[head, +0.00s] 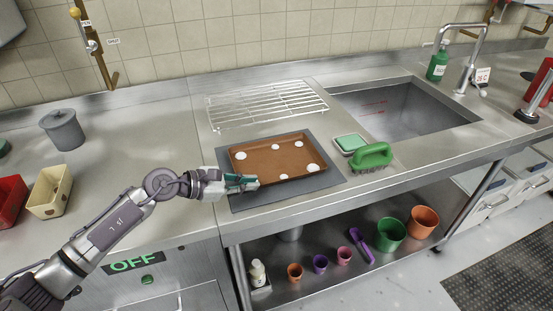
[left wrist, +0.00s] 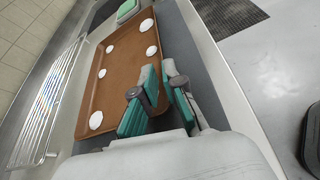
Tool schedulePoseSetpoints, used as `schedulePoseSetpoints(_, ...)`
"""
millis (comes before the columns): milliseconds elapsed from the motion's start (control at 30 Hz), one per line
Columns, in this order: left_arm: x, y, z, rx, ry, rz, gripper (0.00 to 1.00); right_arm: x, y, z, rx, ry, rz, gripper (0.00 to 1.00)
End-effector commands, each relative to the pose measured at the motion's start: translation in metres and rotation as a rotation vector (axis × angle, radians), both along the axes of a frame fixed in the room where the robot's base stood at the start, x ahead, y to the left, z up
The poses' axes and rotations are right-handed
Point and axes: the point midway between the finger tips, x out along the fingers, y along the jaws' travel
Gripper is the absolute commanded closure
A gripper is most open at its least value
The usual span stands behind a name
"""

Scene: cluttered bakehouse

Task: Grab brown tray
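The brown tray (head: 272,164) lies flat on a dark grey mat (head: 323,180) on the steel counter. It is shallow and rectangular, with several white round pieces in it. The tray also shows in the left wrist view (left wrist: 121,72). My left gripper (head: 252,183) is at the tray's front left part. In the left wrist view, its teal-padded fingers (left wrist: 162,88) straddle the near rim, one inside the tray and one outside. They converge closely and look shut on the rim, which they partly hide. My right gripper is in neither view.
A wire rack (head: 268,104) lies behind the tray. A green-lidded box (head: 350,143) and a green brush (head: 371,156) are close on its right, before the sink (head: 405,108). Red and cream bins (head: 49,198) and a grey pot (head: 63,130) stand left.

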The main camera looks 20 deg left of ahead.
Motion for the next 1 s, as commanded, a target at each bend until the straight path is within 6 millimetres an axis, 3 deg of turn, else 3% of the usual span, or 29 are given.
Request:
schedulePoseSetpoints(100, 0.005, -0.007, -0.001, -0.004, 0.001, 0.000, 0.91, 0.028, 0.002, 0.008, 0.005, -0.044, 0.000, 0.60)
schedulePoseSetpoints(200, 0.014, -0.019, -0.005, -0.006, 0.001, 0.000, 0.91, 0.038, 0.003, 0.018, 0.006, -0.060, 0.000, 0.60)
schedulePoseSetpoints(400, 0.029, -0.037, -0.017, -0.004, 0.000, 0.000, 0.91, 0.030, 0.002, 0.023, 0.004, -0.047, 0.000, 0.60)
schedulePoseSetpoints(633, 0.031, -0.039, -0.021, -0.001, 0.001, 0.000, 0.91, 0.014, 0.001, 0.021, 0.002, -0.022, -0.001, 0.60)
schedulePoseSetpoints(767, 0.031, -0.039, -0.021, -0.001, 0.000, 0.000, 1.00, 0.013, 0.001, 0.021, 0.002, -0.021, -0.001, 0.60)
schedulePoseSetpoints(1000, 0.030, -0.038, -0.021, -0.001, 0.000, 0.000, 1.00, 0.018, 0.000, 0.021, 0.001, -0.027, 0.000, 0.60)
